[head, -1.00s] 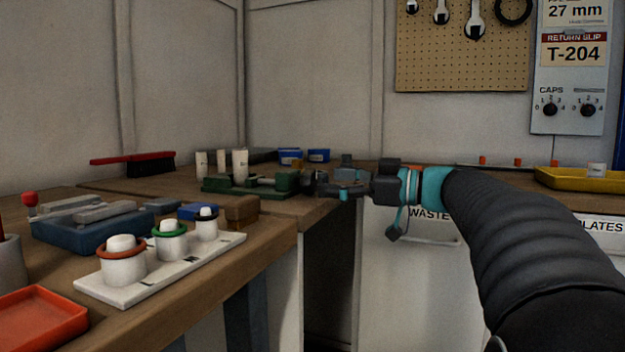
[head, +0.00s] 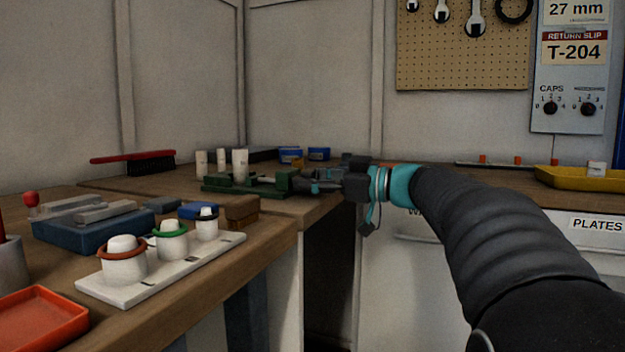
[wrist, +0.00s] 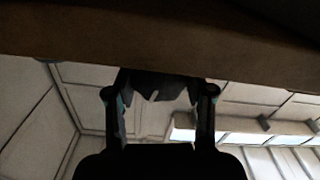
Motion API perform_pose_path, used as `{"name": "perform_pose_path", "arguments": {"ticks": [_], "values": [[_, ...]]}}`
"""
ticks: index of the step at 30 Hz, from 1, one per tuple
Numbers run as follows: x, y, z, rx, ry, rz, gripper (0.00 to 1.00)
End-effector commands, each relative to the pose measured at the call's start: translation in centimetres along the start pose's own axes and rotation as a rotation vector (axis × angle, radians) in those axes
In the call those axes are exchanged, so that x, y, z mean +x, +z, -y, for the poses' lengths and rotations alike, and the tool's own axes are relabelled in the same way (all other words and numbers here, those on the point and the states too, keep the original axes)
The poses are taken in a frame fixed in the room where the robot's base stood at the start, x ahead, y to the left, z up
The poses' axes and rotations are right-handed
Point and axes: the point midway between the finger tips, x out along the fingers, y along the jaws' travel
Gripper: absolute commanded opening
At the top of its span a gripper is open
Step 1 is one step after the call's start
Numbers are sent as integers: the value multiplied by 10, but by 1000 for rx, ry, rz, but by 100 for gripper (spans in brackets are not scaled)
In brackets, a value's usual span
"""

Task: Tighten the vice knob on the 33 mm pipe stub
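The green vice (head: 235,186) lies on the back bench. Several white upright stubs (head: 240,165) stand by it; I cannot read their sizes or tell which is the 33 mm one. My gripper (head: 300,186) is at the vice's right end, reaching in from the right. In the wrist view, a dark knob (wrist: 155,86) with a pale mark sits between the tips of my gripper (wrist: 160,93). The two fingers stand wide apart, one on each side of it. I cannot tell whether they touch it. In the head view my gripper hides the knob.
The bench edge (wrist: 160,55) runs across the top of the wrist view. On the near bench are a white board (head: 190,262) with ringed white plugs, a blue block (head: 95,232) and a red tray (head: 40,318). A red brush (head: 135,162) lies at the back.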

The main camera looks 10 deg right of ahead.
Motion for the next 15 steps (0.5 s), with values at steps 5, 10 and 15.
{"name": "perform_pose_path", "arguments": {"ticks": [5,10,15], "values": [[-1,1,0,6,-2,1,18],[0,2,1,47,-3,1,18],[1,2,2,143,-5,1,18]]}}
